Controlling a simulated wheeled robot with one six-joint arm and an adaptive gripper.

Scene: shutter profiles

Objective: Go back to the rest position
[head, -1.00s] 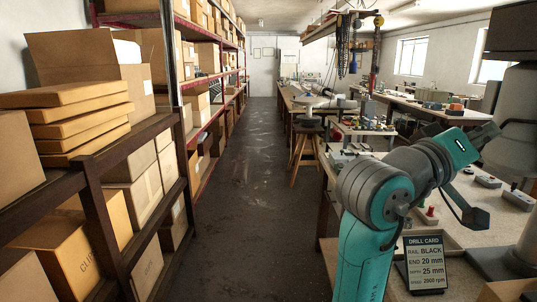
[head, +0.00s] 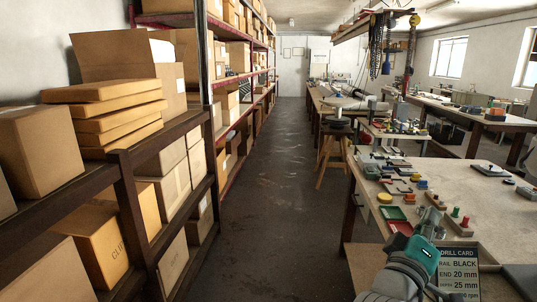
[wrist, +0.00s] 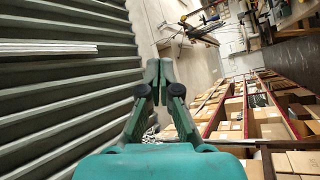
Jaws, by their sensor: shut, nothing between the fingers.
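My gripper (wrist: 158,78) shows in the wrist view with its two green fingers brought together at the tips. Nothing is between them. In the head view only part of my arm shows at the bottom right, a grey and teal joint in front of the bench; the fingertips cannot be made out there. The wrist view looks sideways over the room, with a ribbed grey shutter surface (wrist: 60,110) filling its left side, apart from the fingers.
A workbench (head: 480,185) with small parts and a drill card (head: 457,268) reading "RAIL BLACK" stands at right. Shelves of cardboard boxes (head: 40,145) line the left. A stool (head: 334,150) stands beside the benches. The aisle floor (head: 265,220) is clear.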

